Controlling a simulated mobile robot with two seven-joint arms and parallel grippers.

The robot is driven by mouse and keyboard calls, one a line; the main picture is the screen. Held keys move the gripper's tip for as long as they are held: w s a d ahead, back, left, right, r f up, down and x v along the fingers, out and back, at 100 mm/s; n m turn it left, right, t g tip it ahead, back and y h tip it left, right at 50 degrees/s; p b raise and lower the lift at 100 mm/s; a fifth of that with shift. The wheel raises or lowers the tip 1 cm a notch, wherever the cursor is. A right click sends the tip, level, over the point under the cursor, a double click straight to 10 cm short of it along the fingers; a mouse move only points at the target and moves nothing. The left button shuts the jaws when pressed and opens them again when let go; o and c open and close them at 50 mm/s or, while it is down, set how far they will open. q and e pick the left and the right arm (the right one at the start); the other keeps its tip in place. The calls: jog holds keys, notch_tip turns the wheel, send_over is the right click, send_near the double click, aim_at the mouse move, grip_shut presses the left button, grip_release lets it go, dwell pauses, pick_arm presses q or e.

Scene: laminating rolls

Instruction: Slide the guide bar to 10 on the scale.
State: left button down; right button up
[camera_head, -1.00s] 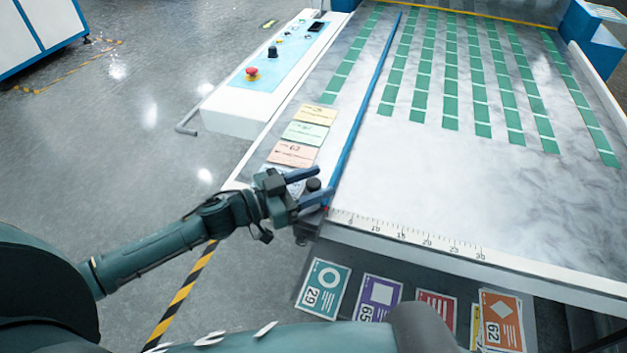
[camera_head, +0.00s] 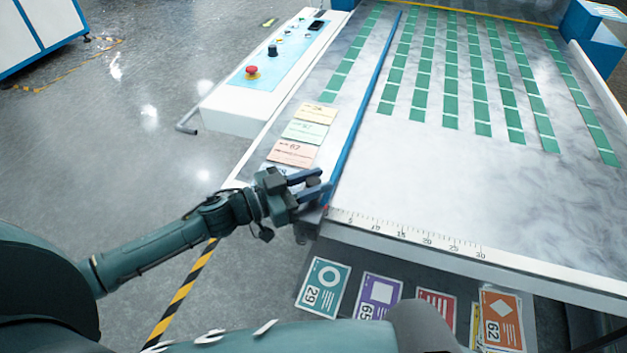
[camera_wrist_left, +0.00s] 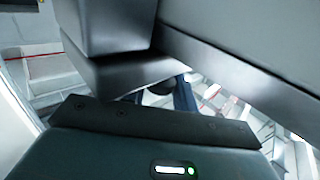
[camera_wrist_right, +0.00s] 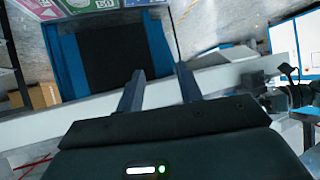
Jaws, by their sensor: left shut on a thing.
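The blue guide bar (camera_head: 364,105) lies along the left part of the machine's bed. Its near end stands at the left end of the white scale (camera_head: 402,233), left of the 10 mark, by a small red mark. My left gripper (camera_head: 322,181) is at this near end, its fingers shut on the bar's dark knob, which they mostly hide in the head view. A dark rounded part of the knob (camera_wrist_left: 160,88) shows between the fingers in the left wrist view. My right gripper (camera_wrist_right: 159,80) is open and empty in the right wrist view.
Rows of green pieces (camera_head: 450,85) lie on the far bed; the bed near the scale is bare. Colored note cards (camera_head: 300,130) lie left of the bar. Numbered cards (camera_head: 380,297) lie below the scale. A control panel (camera_head: 270,70) stands at the left.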

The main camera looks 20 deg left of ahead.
pick_arm(q)
jog(key=d+p, duration=0.2)
jog(key=d, duration=0.8)
jog(key=shift+s+p, duration=0.15)
jog(key=shift+p, duration=0.15)
jog(key=c, duration=1.2)
grip_release()
jog(key=shift+o, duration=0.2)
jog(key=b+v, duration=0.1)
jog(key=v, duration=1.1)
jog(key=shift+f+b, duration=0.1)
jog(key=shift+b, duration=0.2)
jog(key=shift+s+a, duration=0.4)
jog(key=shift+s, duration=0.05)
